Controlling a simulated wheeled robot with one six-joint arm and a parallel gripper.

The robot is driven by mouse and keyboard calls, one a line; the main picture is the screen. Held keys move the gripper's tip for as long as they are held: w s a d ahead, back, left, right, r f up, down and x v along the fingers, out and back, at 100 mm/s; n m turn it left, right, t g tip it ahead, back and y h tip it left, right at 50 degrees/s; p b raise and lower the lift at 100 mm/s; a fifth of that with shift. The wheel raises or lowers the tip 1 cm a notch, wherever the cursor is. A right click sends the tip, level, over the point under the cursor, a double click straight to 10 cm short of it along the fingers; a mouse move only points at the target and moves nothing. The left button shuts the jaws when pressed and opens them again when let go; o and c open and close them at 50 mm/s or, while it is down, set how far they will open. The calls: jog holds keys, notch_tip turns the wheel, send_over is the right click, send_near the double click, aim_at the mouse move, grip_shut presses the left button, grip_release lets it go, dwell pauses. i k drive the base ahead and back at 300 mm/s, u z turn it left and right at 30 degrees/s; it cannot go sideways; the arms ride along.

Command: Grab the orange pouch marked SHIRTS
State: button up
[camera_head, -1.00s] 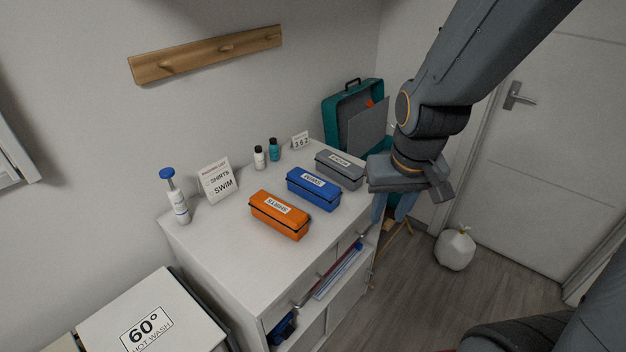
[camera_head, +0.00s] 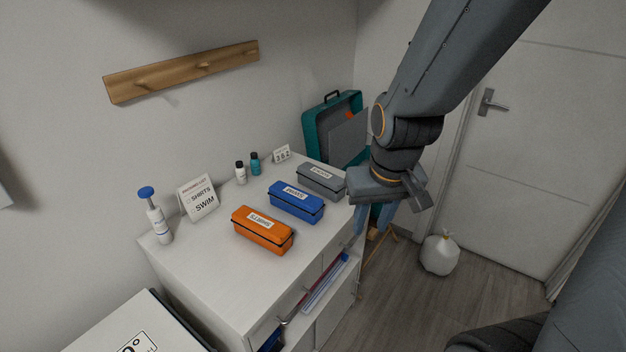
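The orange pouch (camera_head: 262,234) lies on the white dresser top, nearest the front left of a row of three pouches. It has a black zip line and a white label that looks upside down and is too small to read surely. A blue pouch (camera_head: 296,206) and a grey pouch (camera_head: 321,184) lie to its right, also labelled. My gripper (camera_head: 375,218) points down beside the dresser's right edge, right of the grey pouch and well apart from the orange one. Its fingers look apart, with nothing seen between them.
An open teal suitcase (camera_head: 318,123) is behind. A white bag (camera_head: 440,254) sits on the floor. The dresser top's front left is clear.

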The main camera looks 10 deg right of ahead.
aim_at(271, 233)
jog(key=u, duration=0.35)
jog(key=i, duration=0.1)
jog(key=u, duration=0.35)
